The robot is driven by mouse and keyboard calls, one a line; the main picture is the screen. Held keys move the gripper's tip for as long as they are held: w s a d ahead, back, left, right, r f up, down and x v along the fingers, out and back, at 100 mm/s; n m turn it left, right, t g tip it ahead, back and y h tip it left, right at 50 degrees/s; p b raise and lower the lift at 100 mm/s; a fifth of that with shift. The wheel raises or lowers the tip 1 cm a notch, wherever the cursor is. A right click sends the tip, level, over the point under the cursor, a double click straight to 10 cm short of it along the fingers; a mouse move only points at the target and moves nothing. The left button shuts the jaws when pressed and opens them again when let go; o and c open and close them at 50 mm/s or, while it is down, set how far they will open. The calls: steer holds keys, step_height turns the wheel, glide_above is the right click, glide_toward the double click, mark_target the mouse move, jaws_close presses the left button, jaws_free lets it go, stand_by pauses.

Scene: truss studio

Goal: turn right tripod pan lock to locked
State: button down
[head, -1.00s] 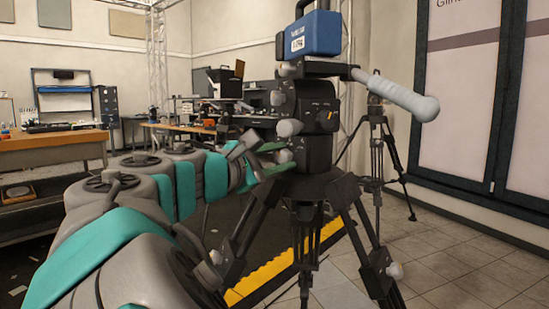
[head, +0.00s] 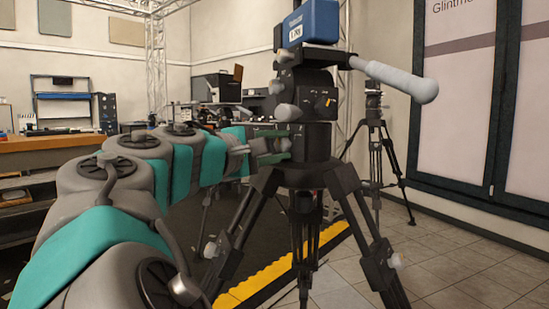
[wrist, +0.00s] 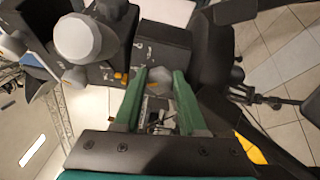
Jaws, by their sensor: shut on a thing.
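The near black tripod head (head: 318,137) sits on black legs, with several grey knobs on its left side and a blue box (head: 312,22) on top. My gripper (head: 285,145) reaches in from the left with green fingers at the lowest block of the head. In the wrist view, my gripper (wrist: 161,75) is closed around a small grey knob (wrist: 154,74), which I take for the pan lock. The knob is mostly hidden by the fingers in the head view. Its locked or unlocked mark cannot be read.
A larger pale knob (wrist: 79,37) stands close beside my fingers. A grey pan handle (head: 396,78) sticks out to the right. Another tripod (head: 377,150) stands behind at right. A wooden bench (head: 50,150) is at far left. Tiled floor is open at right.

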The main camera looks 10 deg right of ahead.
steer(key=m+b, duration=0.3)
steer(key=m, duration=0.1)
steer(key=m+b, duration=0.2)
steer(key=shift+f+m+b, duration=0.3)
steer(key=shift+f, duration=0.05)
steer(key=m+b, duration=0.2)
steer(key=m, duration=0.1)
steer(key=shift+b, duration=0.35)
steer(key=shift+r+m+b, duration=0.1)
steer(key=shift+m+b, duration=0.8)
steer(key=shift+m, duration=0.5)
steer(key=shift+c, duration=2.4)
jaws_free()
steer(key=shift+r, duration=0.1)
